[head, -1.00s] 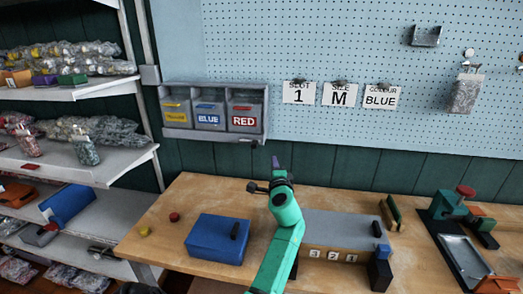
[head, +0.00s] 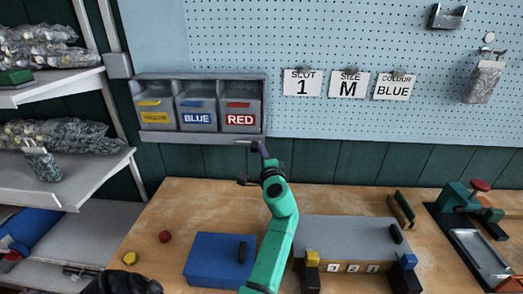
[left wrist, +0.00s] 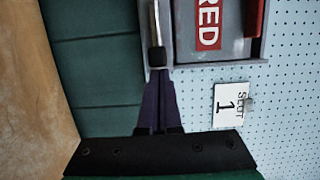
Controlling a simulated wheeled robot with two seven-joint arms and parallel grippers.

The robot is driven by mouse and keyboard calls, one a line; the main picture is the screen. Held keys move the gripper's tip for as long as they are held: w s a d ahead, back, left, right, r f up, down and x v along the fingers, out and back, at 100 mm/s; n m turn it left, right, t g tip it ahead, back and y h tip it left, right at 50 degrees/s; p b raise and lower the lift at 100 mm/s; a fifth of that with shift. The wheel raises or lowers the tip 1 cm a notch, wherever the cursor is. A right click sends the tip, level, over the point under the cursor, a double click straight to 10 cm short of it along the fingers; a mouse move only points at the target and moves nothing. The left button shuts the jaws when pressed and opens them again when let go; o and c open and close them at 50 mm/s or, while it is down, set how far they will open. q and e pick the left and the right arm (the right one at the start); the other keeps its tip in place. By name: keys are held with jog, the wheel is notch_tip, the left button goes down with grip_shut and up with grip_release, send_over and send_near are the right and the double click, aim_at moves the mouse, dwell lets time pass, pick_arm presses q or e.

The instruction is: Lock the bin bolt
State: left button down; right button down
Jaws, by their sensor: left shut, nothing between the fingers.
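The grey bin rack (head: 198,137) hangs on the wall with yellow, blue and red bins. The bolt (left wrist: 155,20) shows in the left wrist view as a pale rod with a black knob, beside the RED bin (left wrist: 208,20). My left gripper (head: 263,148) is shut and empty at that lower right corner. In the left wrist view its purple fingertips (left wrist: 157,78) point at the knob; I cannot tell if they touch. My right gripper is not in view.
Cards (head: 349,85) reading SLOT 1, SIZE M and COLOUR BLUE hang right of the rack. The wooden bench (head: 190,207) below holds a blue box (head: 215,258), a grey-topped numbered block (head: 350,232) and a red-knobbed press (head: 470,195). Shelves (head: 75,175) stand at the left.

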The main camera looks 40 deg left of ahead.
aim_at(248, 143)
pick_arm(q)
jog(key=shift+s, duration=0.15)
jog(key=s+a, duration=0.1)
jog(key=s+a+p, duration=0.1)
jog(key=a, duration=0.1)
jog(key=shift+s+r, duration=0.1)
jog(key=shift+s, duration=0.05)
jog(key=shift+s+a, duration=0.15)
jog(key=shift+a, duration=0.1)
jog(key=shift+d, duration=0.15)
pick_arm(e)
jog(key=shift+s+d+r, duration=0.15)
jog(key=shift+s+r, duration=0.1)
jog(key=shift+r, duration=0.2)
